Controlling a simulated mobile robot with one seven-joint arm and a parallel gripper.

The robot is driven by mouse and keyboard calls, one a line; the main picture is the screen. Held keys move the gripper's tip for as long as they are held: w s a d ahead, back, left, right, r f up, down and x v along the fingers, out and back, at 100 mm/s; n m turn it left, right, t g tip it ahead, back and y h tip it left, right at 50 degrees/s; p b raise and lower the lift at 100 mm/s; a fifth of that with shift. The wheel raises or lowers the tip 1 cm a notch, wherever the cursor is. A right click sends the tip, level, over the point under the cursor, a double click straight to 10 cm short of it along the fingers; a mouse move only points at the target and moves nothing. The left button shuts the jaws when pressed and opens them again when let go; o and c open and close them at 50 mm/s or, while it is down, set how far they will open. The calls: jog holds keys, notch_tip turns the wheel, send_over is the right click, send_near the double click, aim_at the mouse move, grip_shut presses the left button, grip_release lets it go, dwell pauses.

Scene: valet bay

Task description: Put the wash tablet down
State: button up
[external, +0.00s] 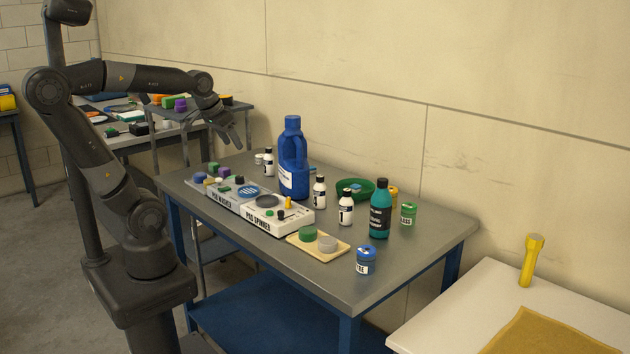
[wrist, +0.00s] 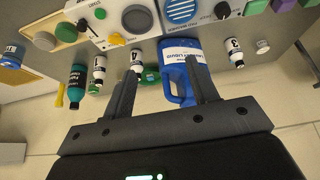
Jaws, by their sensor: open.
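My gripper (external: 229,134) is open above the far left part of the grey workbench (external: 405,262). In the wrist view, its two fingers (wrist: 160,68) stand apart with nothing visible held between them. I cannot pick out the wash tablet for certain. A small light-blue piece shows in the green bowl (external: 343,188) behind the white bottles, too small to name. The pad washer (external: 221,197) and pad spinner (external: 295,217) stand along the bench's front edge, below and to the right of my gripper.
A tall blue jug (external: 301,181) stands mid-bench, right of my gripper; it also shows in the wrist view (wrist: 185,88). White bottles (external: 346,208), a teal bottle (external: 380,217) and a blue-lidded jar (external: 366,262) stand further right. The bench's near right corner is clear.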

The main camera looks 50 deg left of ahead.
jog(key=s+f, duration=0.3)
jog(key=s, duration=0.3)
jog(key=shift+s+a, duration=0.25)
jog(key=shift+a, duration=0.05)
